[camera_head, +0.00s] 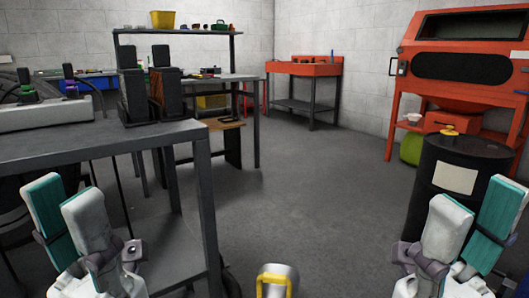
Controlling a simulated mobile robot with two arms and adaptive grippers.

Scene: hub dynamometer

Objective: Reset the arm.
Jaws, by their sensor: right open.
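My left gripper (66,196) is at the lower left, pointing up, in front of the grey metal table (100,139). Its two teal-and-white fingers stand apart and hold nothing. My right gripper (482,200) is at the lower right, also pointing up, in front of the black drum (425,190). Its fingers are open and empty. The upper parts of both arms are out of view.
Two black upright blocks (134,96) stand on the near table. A yellow-handled grey object (273,282) shows at the bottom edge. An orange blast cabinet (400,95) stands at right and an orange bench (303,70) at the back. The middle floor (310,190) is clear.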

